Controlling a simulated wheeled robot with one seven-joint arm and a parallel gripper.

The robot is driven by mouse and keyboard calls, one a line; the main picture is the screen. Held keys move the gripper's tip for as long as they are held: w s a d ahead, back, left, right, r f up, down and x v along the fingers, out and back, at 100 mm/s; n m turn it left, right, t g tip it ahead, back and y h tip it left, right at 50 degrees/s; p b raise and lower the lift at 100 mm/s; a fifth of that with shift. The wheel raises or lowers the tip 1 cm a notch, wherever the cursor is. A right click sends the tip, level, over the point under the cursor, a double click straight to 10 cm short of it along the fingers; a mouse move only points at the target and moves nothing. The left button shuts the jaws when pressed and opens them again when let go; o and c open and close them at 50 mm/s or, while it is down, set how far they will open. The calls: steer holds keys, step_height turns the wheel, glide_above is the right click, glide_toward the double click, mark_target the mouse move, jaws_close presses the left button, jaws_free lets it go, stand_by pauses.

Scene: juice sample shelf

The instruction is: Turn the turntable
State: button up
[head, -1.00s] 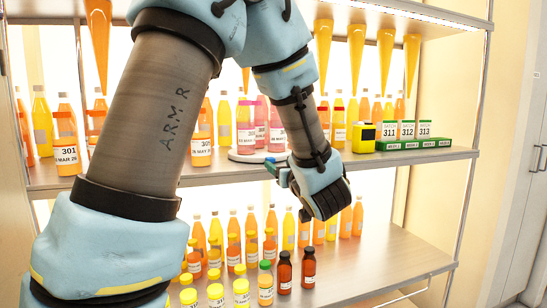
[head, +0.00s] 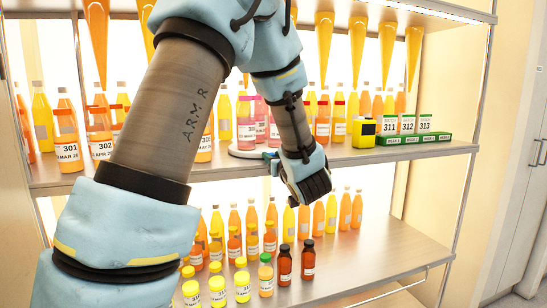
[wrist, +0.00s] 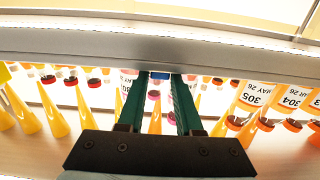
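The turntable (head: 243,152) is a low white disc on the upper shelf, with pink-juice bottles (head: 261,122) and a yellow one on it. My arm hides part of it. My gripper (head: 271,158) is at its front right edge in the head view. In the wrist view, the two green fingers of my gripper (wrist: 160,82) stand apart. A small blue piece (wrist: 160,75) shows between their tips, apparently at the turntable's edge. I cannot tell whether the fingers touch it.
Orange bottles labelled 301 (head: 67,135) and 302 (head: 101,135) stand left on the upper shelf. A yellow box (head: 364,132) and green stands (head: 413,138) are to the right. The lower shelf (head: 375,255) holds many bottles below my gripper; its right side is free.

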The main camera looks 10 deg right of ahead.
jaws_close()
stand_by(1.0)
